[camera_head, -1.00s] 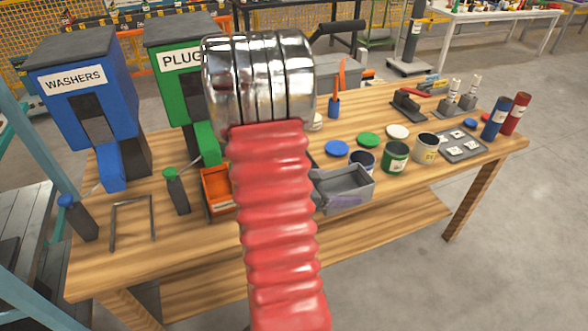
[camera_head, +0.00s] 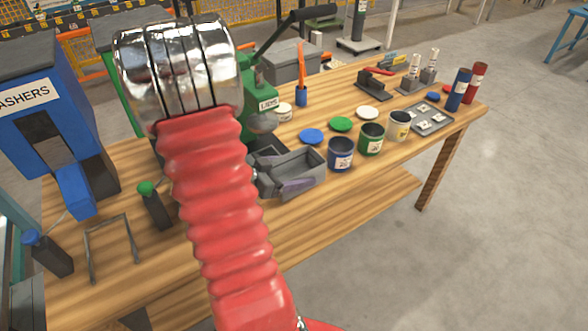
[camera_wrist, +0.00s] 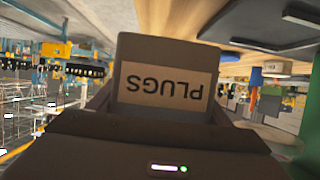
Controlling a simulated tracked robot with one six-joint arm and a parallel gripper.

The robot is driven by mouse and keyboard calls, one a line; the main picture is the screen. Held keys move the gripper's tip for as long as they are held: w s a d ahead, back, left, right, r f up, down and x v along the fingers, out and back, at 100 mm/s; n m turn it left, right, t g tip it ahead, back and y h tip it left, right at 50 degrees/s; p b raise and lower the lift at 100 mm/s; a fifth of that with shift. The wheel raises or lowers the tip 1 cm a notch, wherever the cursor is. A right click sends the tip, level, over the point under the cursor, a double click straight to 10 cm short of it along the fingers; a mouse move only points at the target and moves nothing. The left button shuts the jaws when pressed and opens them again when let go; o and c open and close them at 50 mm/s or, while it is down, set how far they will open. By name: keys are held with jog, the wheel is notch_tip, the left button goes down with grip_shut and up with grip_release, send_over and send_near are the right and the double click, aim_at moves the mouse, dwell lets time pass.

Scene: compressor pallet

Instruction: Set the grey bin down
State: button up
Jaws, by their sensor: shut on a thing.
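The grey bin (camera_head: 312,172) is in the head view, right of my red-sleeved arm, at the front part of the wooden bench. My gripper (camera_head: 282,176) is shut on it, with a jaw along its near side. In the wrist view the bin (camera_wrist: 165,52) fills the middle, with a PLUGS label upside down, between the jaws (camera_wrist: 160,105). I cannot tell whether the bin's underside touches the bench. My arm hides part of the bench to its left.
A blue paint can (camera_head: 340,155) stands close right of the bin, then a green can (camera_head: 371,139) and a white can (camera_head: 399,126). Coloured lids lie behind. A green press (camera_head: 262,90) stands behind the bin. A blue dispenser (camera_head: 40,110) and a wire stand (camera_head: 112,250) are left.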

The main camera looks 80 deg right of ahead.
jog(key=shift+f, duration=3.35)
jog(key=shift+f, duration=0.5)
jog(key=o, duration=1.2)
jog(key=v, duration=1.3)
jog(key=shift+w+a+r, duration=0.1)
jog(key=shift+a+r, duration=0.15)
jog(key=shift+a, duration=0.05)
jog(key=shift+d, duration=0.1)
